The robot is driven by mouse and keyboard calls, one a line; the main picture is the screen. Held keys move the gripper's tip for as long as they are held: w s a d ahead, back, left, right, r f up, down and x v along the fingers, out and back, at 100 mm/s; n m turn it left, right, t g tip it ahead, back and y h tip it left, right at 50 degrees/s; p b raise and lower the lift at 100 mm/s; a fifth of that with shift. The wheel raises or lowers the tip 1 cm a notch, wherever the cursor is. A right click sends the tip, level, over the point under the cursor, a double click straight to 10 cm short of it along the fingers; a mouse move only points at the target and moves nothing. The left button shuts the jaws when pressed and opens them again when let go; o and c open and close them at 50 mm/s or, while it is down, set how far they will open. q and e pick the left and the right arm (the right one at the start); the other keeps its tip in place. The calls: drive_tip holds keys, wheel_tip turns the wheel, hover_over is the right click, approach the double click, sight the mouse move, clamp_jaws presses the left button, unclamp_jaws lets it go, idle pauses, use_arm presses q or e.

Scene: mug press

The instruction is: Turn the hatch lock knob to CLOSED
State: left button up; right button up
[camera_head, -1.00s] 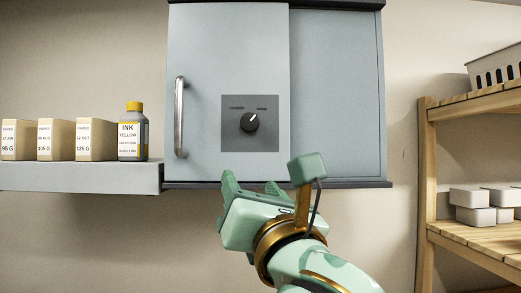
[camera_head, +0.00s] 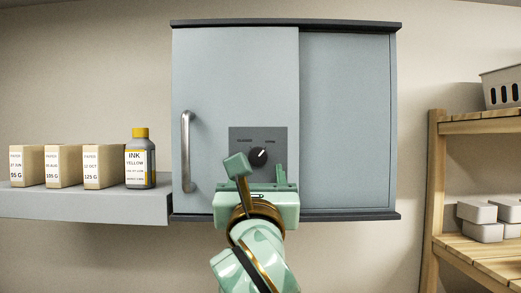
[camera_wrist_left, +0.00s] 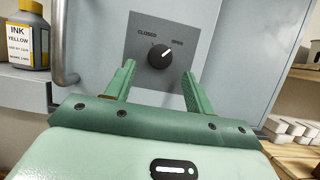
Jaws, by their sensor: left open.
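The hatch lock knob (camera_head: 258,156) is a round black dial with a white pointer line, on a dark grey plate (camera_head: 237,134) on the pale blue cabinet door. The knob also shows in the left wrist view (camera_wrist_left: 161,55), its pointer toward the upper right, to the side of the right-hand label. The label CLOSED (camera_wrist_left: 147,34) is at upper left. My left gripper (camera_head: 264,172) is open and empty just below the knob. In the left wrist view its two fingers (camera_wrist_left: 158,85) stand apart, below and to either side of the knob, not gripping it. My right gripper is not in view.
The door has a vertical metal handle (camera_head: 186,150) left of the plate. A shelf (camera_head: 90,205) at left holds paper boxes (camera_head: 64,165) and a yellow-capped ink bottle (camera_head: 139,160). A wooden rack (camera_head: 437,190) with white boxes stands at right.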

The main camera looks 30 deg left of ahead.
sight(258, 161)
use_arm(q)
drive_tip(key=x, duration=0.4)
drive_tip(key=shift+p, duration=0.3)
drive_tip(key=shift+w+a, duration=0.1)
drive_tip(key=c, duration=1)
